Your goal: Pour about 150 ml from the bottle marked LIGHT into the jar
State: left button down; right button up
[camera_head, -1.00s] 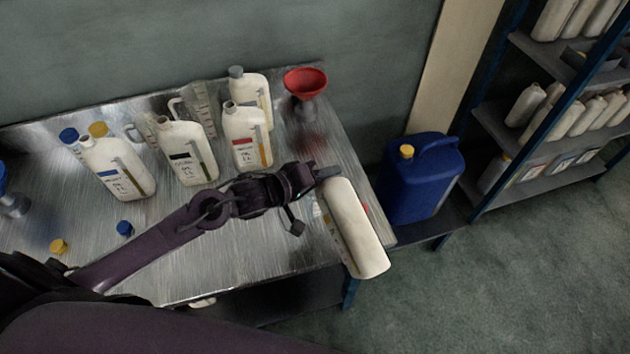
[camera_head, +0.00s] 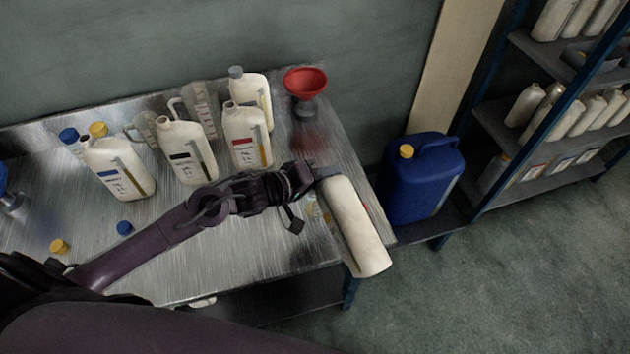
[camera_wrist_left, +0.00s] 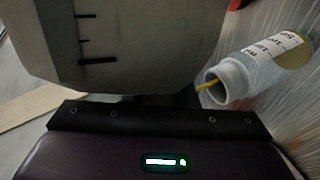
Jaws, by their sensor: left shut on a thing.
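My left gripper (camera_head: 322,172) is shut on a white bottle (camera_head: 357,228) and holds it steeply tipped over the table's right part. Its marking is not readable. In the left wrist view the bottle's side (camera_wrist_left: 125,40) shows dark level marks. A clear jar (camera_wrist_left: 262,68) with a white label stands beside it, and a thin yellow stream runs into its open mouth. Yellow liquid shows in the jar's bottom. In the head view the jar (camera_head: 312,208) is mostly hidden by the gripper and bottle. My right gripper is not in view.
Several white bottles stand on the metal table, with blue (camera_head: 112,172), black (camera_head: 186,158) and red (camera_head: 246,138) label bands. A red funnel (camera_head: 305,80) stands at the back right. Loose blue (camera_head: 124,228) and yellow (camera_head: 58,246) caps lie in front. A blue canister (camera_head: 424,180) is right of the table.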

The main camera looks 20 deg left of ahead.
pick_arm(q)
jog(key=shift+w+a+r+n+g+h+p, duration=0.25)
jog(key=shift+n+p, duration=0.25)
jog(key=shift+p, duration=0.95)
dwell(3.2)
jog(key=shift+f, duration=0.1)
